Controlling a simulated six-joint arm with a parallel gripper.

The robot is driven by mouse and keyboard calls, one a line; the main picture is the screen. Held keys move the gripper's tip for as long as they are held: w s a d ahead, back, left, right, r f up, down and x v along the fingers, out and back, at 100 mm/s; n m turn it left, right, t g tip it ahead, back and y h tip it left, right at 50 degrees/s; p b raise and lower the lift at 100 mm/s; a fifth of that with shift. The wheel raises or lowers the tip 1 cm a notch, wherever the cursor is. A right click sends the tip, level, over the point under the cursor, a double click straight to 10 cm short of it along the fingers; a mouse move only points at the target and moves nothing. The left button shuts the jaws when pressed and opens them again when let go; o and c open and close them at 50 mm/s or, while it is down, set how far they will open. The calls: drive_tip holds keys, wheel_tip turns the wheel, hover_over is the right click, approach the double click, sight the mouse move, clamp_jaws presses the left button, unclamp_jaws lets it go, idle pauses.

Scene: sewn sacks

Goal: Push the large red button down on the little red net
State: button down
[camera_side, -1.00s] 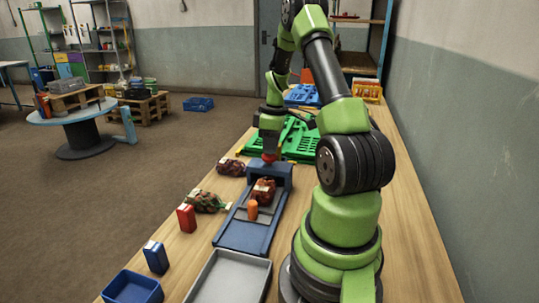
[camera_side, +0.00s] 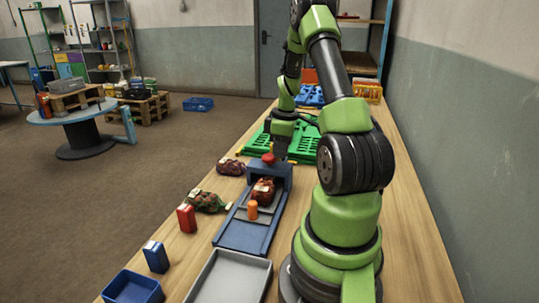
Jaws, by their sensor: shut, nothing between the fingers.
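The large red button (camera_side: 268,158) sits on top of the blue press housing (camera_side: 284,174) at the far end of a blue track (camera_side: 242,234). A little red net sack (camera_side: 263,191) with a pale label lies on the track at the mouth of the housing. My gripper (camera_side: 281,157) is shut and empty, just right of the red button and close to it. I cannot tell whether it touches the button. An orange cylinder (camera_side: 252,210) stands on the track in front of the sack.
A dark red sack (camera_side: 231,167) and a greenish-brown sack (camera_side: 207,201) lie left of the track. A red box (camera_side: 186,218), a blue box (camera_side: 155,257), a blue bin (camera_side: 132,288) and a grey tray (camera_side: 231,279) stand nearer. A green crate (camera_side: 302,145) is behind.

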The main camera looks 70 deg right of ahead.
drive_tip(key=shift+s+r, duration=0.15)
wheel_tip(320, 180, up, 10)
drive_tip(key=s, duration=0.1)
idle(0.5)
idle(0.6)
drive_tip(key=w+a+r+m+t, duration=0.1)
drive_tip(key=w+a+r, duration=0.15)
drive_tip(key=a, duration=0.35)
drive_tip(key=w+a+r+m+t+h, duration=0.1)
drive_tip(key=w+a+r, duration=0.1)
drive_tip(key=a+r, duration=0.3)
drive_tip(key=w+a+r+t, duration=0.1)
drive_tip(key=w+a+r, duration=0.1)
drive_tip(key=a, duration=0.5)
drive_tip(key=s+a+m+t+y, duration=0.1)
drive_tip(key=s+a, duration=0.2)
drive_tip(key=a, duration=0.4)
drive_tip(key=s+a+m+t+y, duration=0.1)
drive_tip(key=s+a+m+t, duration=0.1)
drive_tip(key=s+a, duration=0.2)
drive_tip(key=a, duration=0.2)
drive_tip(key=shift+a+r+y, duration=0.4)
